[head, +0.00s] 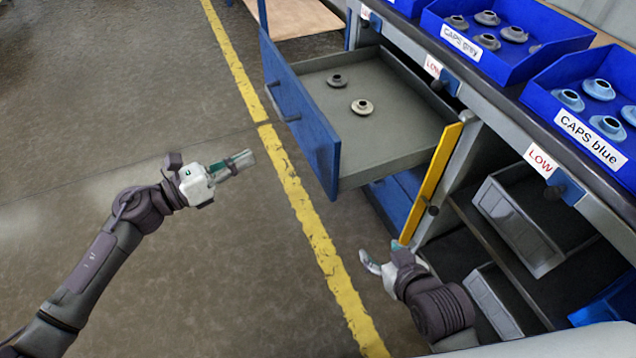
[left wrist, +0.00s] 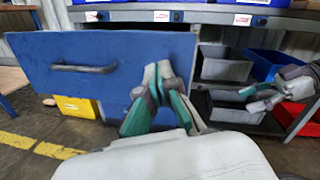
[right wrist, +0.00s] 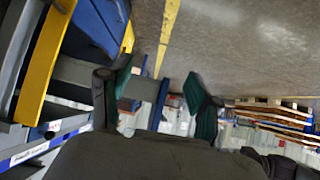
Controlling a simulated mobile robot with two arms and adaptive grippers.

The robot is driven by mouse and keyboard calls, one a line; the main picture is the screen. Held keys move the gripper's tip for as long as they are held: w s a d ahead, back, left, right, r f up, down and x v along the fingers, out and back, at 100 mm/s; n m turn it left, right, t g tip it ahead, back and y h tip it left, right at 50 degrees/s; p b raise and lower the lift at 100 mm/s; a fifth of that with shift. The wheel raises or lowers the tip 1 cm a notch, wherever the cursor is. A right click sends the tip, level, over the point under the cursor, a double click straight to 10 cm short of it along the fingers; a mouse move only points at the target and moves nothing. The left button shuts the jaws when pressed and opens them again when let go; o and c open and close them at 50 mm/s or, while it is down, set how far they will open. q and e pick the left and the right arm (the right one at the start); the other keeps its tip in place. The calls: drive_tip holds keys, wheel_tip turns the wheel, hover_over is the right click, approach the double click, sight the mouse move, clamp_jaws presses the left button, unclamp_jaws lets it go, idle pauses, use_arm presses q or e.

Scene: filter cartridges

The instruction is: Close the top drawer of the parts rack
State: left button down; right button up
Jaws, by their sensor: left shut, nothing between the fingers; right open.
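The top drawer (head: 318,150) of the parts rack is pulled out, with its blue front facing the aisle and a grey inside. Two caps lie in it, a dark one (head: 337,81) and a pale one (head: 362,107). The drawer front (left wrist: 120,75) with its dark handle (left wrist: 84,68) fills the left of the left wrist view. My left gripper (head: 250,158) is shut and empty, in front of the drawer face and apart from it in the head view. My right gripper (head: 378,260) is open and empty, near the rack's lower front, below the yellow strip.
Blue bins of grey caps (head: 468,50) and blue caps (head: 560,105) stand on the rack top. A yellow upright strip (head: 432,180) is beside the drawer. Grey bins (head: 515,222) sit on shelves to the right. The floor left of the yellow line (head: 300,200) is clear.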

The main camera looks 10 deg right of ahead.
use_arm(q)
drive_tip(key=s+d+m+g+b, duration=0.2)
drive_tip(key=s+m+g, duration=0.1)
drive_tip(key=m, duration=0.2)
approach(331, 147)
drive_tip(key=shift+h, duration=0.3)
drive_tip(key=x, duration=0.6)
drive_tip(key=shift+w+d+f, duration=0.1)
drive_tip(key=shift+f, duration=0.2)
drive_tip(key=shift+w+d, duration=0.15)
drive_tip(key=shift+d, duration=0.35)
use_arm(e)
wheel_tip(331, 147, up, 4)
drive_tip(key=shift+s+a+f+t, duration=0.15)
drive_tip(key=shift+f+t, duration=0.1)
drive_tip(key=shift+t, duration=0.55)
use_arm(q)
drive_tip(key=shift+d, duration=0.1)
